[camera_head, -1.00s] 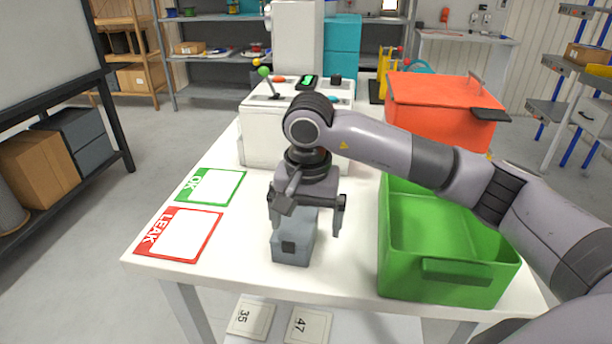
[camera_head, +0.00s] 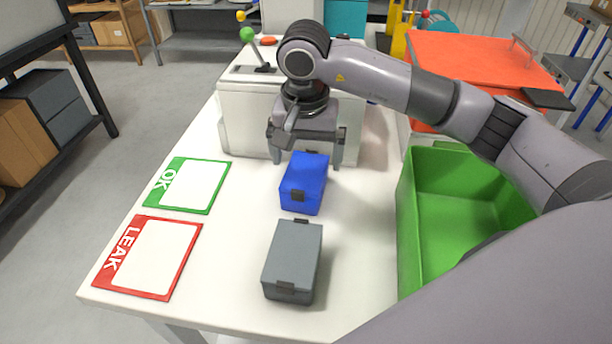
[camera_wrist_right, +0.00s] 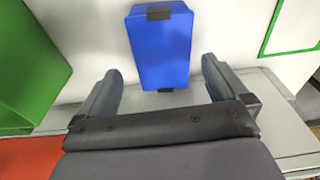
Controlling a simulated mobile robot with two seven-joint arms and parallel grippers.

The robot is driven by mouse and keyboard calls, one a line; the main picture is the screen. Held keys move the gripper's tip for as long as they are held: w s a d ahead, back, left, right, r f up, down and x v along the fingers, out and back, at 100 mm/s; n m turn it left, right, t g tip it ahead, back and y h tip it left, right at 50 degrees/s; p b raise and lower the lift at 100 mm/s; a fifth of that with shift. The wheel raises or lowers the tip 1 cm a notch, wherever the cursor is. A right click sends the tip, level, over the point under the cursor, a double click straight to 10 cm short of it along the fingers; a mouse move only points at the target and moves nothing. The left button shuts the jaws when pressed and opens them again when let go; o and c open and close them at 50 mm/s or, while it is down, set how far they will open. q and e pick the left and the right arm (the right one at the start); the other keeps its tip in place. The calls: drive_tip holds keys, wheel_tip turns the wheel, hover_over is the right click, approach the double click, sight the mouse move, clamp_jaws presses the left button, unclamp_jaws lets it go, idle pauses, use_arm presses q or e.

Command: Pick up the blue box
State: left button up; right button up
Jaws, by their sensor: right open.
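The blue box (camera_head: 304,184) stands on the white table, behind the grey box (camera_head: 293,262). My right gripper (camera_head: 306,162) is open and empty, over the far end of the blue box. In the right wrist view the blue box (camera_wrist_right: 161,45) lies just beyond the open fingertips of the right gripper (camera_wrist_right: 161,75), roughly centred between them. The fingers are apart from the box. My left gripper does not show.
A green bin (camera_head: 408,230) stands on the right, with an orange-lidded container (camera_head: 480,65) behind it. A white machine with a lever (camera_head: 240,110) is at the back. Green OK (camera_head: 222,187) and red LEAK (camera_head: 186,262) cards lie on the left. Table around the boxes is clear.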

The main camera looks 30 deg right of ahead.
sight(306, 171)
drive_tip(key=f, duration=0.4)
drive_tip(key=w+f, duration=0.1)
drive_tip(key=f, duration=0.1)
drive_tip(key=shift+d+f, duration=0.1)
drive_tip(key=shift+f, duration=0.25)
drive_tip(key=c, duration=1)
drive_tip(key=shift+r, duration=0.1)
